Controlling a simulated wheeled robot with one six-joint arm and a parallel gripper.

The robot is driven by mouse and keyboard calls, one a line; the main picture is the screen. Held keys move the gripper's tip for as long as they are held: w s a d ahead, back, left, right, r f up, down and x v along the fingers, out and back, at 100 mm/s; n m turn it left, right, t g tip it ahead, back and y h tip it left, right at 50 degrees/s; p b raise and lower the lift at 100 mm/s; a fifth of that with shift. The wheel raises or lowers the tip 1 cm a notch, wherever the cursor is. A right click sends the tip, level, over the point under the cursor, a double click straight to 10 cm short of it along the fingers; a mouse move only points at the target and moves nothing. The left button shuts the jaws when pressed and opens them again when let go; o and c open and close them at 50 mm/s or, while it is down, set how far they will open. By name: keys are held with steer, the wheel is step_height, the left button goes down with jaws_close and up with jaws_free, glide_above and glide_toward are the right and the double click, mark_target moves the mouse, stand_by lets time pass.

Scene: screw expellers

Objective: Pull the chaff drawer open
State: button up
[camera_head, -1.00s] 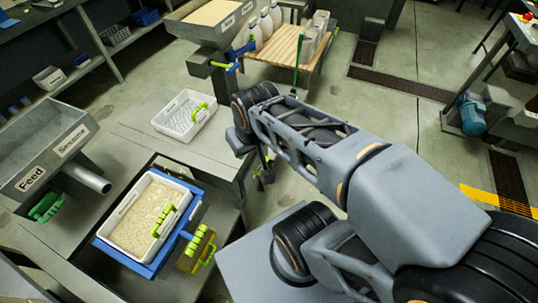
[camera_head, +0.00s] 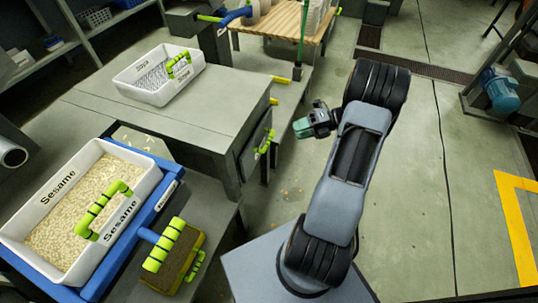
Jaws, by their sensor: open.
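My gripper (camera_head: 303,127) hangs over open floor, to the right of the workbench. It is small in view and holds nothing that I can see. A lime-green handle (camera_head: 266,141) is on the bench's right side face, left of my gripper and apart from it. Another lime-green grip (camera_head: 165,245) stands out from the blue tray or frame (camera_head: 150,215) under the sesame bin, above a dark, olive-edged box (camera_head: 180,265). A smaller green handle (camera_head: 195,266) is on that box's right side. No label reading chaff is legible, so I cannot tell which part is the chaff drawer.
A white bin marked Sesame (camera_head: 72,205) holds pale seeds at lower left. A white bin marked Soya (camera_head: 160,75) stands on the grey bench (camera_head: 225,110). A slatted wooden table (camera_head: 290,22) is behind.

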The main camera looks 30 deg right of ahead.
mark_target(269, 139)
step_height(269, 139, down, 4)
steer(key=d+m+t+b, duration=0.1)
steer(key=d+m, duration=0.2)
steer(key=shift+m+t+y, duration=0.4)
steer(key=shift+t, duration=0.2)
steer(key=shift+f+b+x, duration=0.15)
steer(key=shift+b+x, duration=1.25)
steer(key=shift+x, duration=2.05)
steer(key=shift+f+b+x, duration=0.1)
steer(key=shift+b+x, duration=1.25)
steer(key=shift+x, duration=2.05)
steer(key=shift+s, duration=0.15)
steer(key=shift+c, duration=0.5)
jaws_close()
